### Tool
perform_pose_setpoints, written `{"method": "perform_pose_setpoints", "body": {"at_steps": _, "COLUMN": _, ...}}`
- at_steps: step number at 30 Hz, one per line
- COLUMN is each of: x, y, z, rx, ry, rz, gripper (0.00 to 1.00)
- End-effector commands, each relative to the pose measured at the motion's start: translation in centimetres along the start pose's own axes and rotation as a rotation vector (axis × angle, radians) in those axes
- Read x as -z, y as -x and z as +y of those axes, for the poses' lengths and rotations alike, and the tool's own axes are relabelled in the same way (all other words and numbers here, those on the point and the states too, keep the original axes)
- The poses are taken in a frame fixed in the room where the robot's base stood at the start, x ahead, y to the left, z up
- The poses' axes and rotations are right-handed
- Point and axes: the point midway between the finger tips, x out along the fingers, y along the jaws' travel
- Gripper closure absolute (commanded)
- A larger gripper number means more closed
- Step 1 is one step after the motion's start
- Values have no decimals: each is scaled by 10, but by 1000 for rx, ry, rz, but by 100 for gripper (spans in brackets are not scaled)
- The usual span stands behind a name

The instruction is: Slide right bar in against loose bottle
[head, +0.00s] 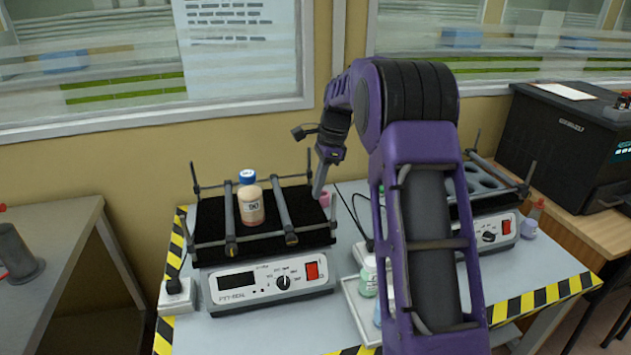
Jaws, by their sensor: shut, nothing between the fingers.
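The bottle (250,204) has a blue cap and holds pinkish-tan liquid. It stands upright on the black platform of the left shaker (266,287), between two grey bars. The left bar (230,219) is close beside the bottle; I cannot tell whether they touch. The right bar (285,212) runs front to back, with a narrow strip of black platform showing between it and the bottle. My gripper (319,192) is shut and empty. It points down near the platform's right edge, to the right of the right bar and apart from it.
A white tray (352,300) with small bottles lies right of the shaker, partly behind my arm. A second shaker (497,232) stands further right. Upright corner posts and rails surround the left platform.

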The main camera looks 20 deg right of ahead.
Motion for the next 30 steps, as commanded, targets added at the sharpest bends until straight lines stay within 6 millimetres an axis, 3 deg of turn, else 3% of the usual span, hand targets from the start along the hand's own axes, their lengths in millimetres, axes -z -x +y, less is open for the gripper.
{"method": "perform_pose_setpoints", "body": {"at_steps": 1, "x": 0, "y": -14, "z": 1, "rx": -5, "ry": 0, "rz": -1, "gripper": 100}}
{"method": "perform_pose_setpoints", "body": {"at_steps": 8, "x": 0, "y": -61, "z": 1, "rx": -3, "ry": 1, "rz": 0, "gripper": 100}}
{"method": "perform_pose_setpoints", "body": {"at_steps": 15, "x": -31, "y": -70, "z": 0, "rx": 0, "ry": 3, "rz": 1, "gripper": 100}}
{"method": "perform_pose_setpoints", "body": {"at_steps": 30, "x": -41, "y": -72, "z": 0, "rx": 0, "ry": 4, "rz": 1, "gripper": 100}}
